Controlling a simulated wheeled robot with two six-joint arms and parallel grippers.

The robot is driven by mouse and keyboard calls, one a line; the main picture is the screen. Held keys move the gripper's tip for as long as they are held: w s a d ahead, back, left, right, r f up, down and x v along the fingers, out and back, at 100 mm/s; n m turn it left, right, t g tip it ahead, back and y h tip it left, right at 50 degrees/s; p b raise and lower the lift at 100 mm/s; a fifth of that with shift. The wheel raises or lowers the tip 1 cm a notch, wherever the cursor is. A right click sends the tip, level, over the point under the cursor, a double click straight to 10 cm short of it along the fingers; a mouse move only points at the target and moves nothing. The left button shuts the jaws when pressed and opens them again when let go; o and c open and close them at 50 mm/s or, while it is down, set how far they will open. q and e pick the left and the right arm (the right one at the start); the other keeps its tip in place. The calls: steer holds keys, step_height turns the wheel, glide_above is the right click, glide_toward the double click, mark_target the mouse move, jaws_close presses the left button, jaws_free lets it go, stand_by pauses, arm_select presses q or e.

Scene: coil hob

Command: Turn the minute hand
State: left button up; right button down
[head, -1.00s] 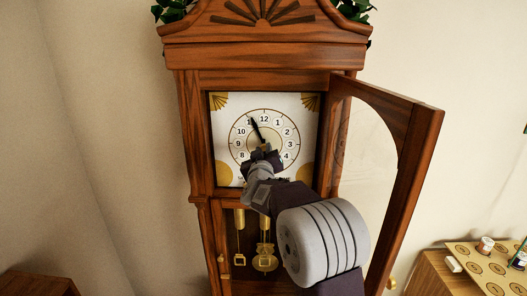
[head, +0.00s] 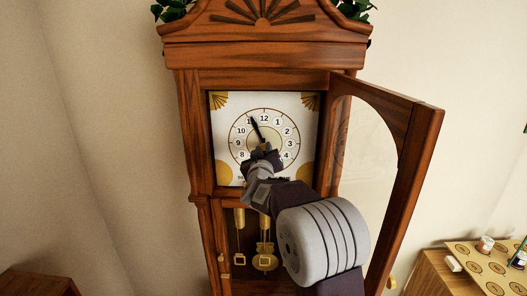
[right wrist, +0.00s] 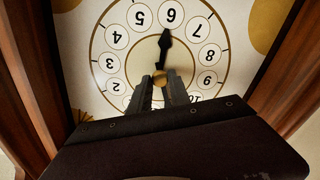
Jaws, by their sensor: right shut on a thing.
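The clock dial (head: 298,108) is white with a ring of black numerals and gold corners. The black minute hand (head: 257,131) points up and left, close to the 11. My right gripper (head: 262,148) reaches in from below, at the dial's centre. In the right wrist view, where the dial is upside down, its two dark fingers (right wrist: 161,88) are shut on the brass knob (right wrist: 160,77) at the centre of the hands. A black spade-tipped hand (right wrist: 165,45) points at the 6 there. The fingers and wrist cover the lower middle of the dial. My left gripper is not in view.
The clock's glazed wooden door (head: 410,170) stands open on the right, beside my right arm. Brass weights and a pendulum (head: 265,262) hang below the dial. A wooden side table with a patterned board (head: 490,262) stands at lower right.

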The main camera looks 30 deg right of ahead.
steer(key=shift+m, duration=0.4)
stand_by(0.4)
steer(key=m+b, duration=0.2)
steer(key=m, duration=0.2)
steer(key=shift+f+m+b, duration=0.15)
steer(key=shift+m+b, duration=0.25)
steer(key=m+b, duration=0.2)
steer(key=m, duration=0.3)
steer(key=m+b, duration=0.2)
steer(key=m, duration=0.3)
steer(key=shift+m, duration=0.4)
steer(key=m+b, duration=0.2)
steer(key=m, duration=0.4)
steer(key=c, duration=1.2)
jaws_free()
steer(key=shift+c, duration=0.2)
